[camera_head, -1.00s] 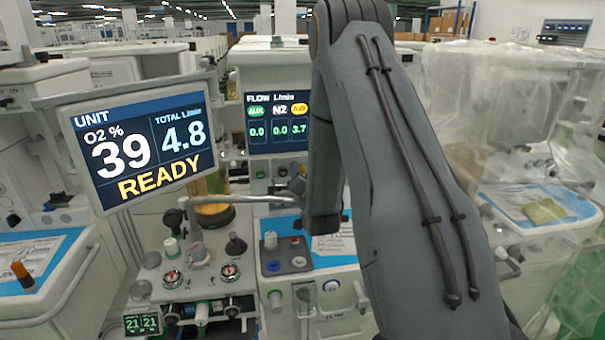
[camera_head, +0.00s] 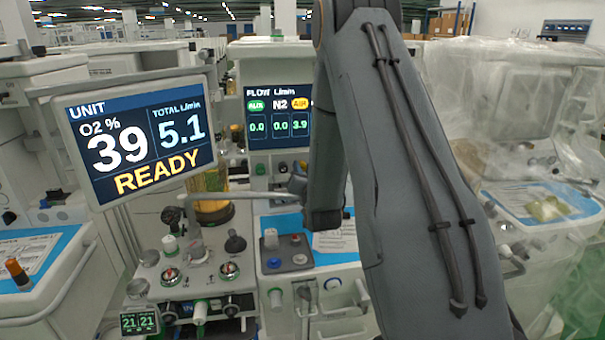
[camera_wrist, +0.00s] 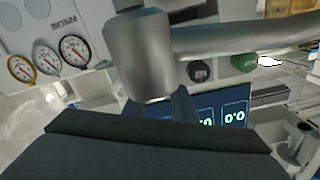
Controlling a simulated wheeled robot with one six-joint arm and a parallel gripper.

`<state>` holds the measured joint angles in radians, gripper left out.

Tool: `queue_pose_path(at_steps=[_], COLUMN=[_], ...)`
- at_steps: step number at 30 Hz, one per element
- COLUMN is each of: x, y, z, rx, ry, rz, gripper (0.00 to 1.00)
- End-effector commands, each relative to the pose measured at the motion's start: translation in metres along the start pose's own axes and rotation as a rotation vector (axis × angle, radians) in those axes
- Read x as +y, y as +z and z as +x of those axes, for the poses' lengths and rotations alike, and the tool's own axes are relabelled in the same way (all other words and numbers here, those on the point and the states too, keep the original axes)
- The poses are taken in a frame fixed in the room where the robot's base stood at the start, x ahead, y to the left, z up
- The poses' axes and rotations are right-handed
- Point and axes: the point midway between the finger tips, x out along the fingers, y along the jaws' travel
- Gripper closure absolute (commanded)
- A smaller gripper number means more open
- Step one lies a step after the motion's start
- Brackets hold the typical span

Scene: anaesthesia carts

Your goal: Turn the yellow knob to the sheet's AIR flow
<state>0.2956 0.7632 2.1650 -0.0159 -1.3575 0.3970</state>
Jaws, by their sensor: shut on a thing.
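The flow screen (camera_head: 277,112) at centre in the head view reads 0.0, 0.0 for N2 and 3.9 under the yellow AIR label (camera_head: 300,104). The UNIT screen (camera_head: 138,140) at left reads O2 39 %, total 5.1 L/min and READY. My gripper (camera_wrist: 182,106) shows in the wrist view as dark fingers, partly hidden behind a grey metal post and bar (camera_wrist: 140,55). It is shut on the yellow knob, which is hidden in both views. A white sheet (camera_head: 338,240) lies on the blue worktop, partly behind my arm; its writing is too small to read.
Black and green knobs (camera_wrist: 244,63) and several round gauges (camera_wrist: 74,50) show in the wrist view. Other valves and gauges (camera_head: 228,272) stand below the UNIT screen. A plastic-covered cart (camera_head: 520,130) is at right, another cart (camera_head: 35,265) at left.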

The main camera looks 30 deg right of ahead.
Motion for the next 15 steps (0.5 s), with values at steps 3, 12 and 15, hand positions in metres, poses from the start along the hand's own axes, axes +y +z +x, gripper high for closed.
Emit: queue_pose_path(at_steps=[3, 12, 15], x=[0.0003, 0.0000, -0.0001], y=[0.0011, 0.0008, 0.0006], z=[0.0006, 0.0001, 0.0000], rx=[0.001, -0.001, -0.001], ry=[0.000, 0.000, 0.000], rz=[-0.076, -0.206, -0.226], gripper=[0.98, 0.98, 0.98])
